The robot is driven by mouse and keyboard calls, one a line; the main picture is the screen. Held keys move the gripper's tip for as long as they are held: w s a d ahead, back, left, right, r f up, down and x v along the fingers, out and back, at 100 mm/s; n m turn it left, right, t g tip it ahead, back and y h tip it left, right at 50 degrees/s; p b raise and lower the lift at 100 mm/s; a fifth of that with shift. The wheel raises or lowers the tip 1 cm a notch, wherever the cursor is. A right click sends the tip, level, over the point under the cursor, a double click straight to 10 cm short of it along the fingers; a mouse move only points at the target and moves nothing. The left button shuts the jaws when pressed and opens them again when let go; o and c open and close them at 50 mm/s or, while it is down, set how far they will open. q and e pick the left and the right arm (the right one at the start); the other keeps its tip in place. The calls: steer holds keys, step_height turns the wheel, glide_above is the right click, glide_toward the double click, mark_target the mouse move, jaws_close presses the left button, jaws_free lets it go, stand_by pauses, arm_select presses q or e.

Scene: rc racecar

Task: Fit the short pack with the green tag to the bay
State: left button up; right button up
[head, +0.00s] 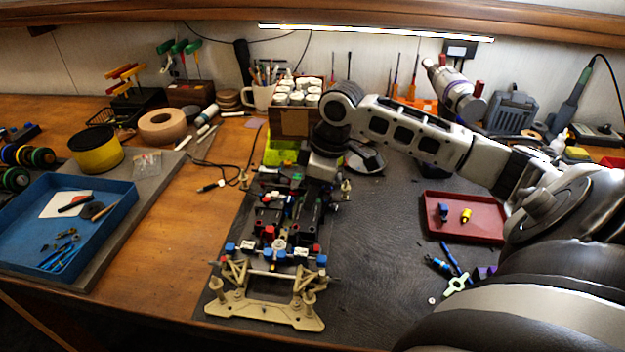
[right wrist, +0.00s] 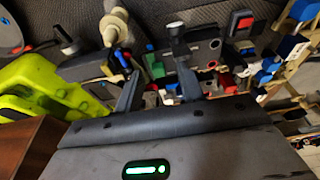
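The car chassis (head: 270,262) lies on the dark mat, with tan end parts at the front and many black, red and blue parts. My right gripper (head: 313,197) reaches down over its rear part. In the right wrist view its two fingers (right wrist: 157,88) stand apart at the chassis. A small green patch (right wrist: 155,69) shows between and behind them, beside dark blocks. I cannot tell whether it is the pack's green tag, and the pack and bay are not clearly distinguishable. I see no object clearly clamped. My left gripper is not in view.
A lime-green part (head: 282,152) lies behind the chassis, beside a box of white pots (head: 290,121). A red tray (head: 463,217) with small parts is to the right. A blue tray (head: 66,220) is at the left. The mat between chassis and red tray is mostly clear.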

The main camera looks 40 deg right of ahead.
steer(key=v, duration=1.6)
stand_by(0.4)
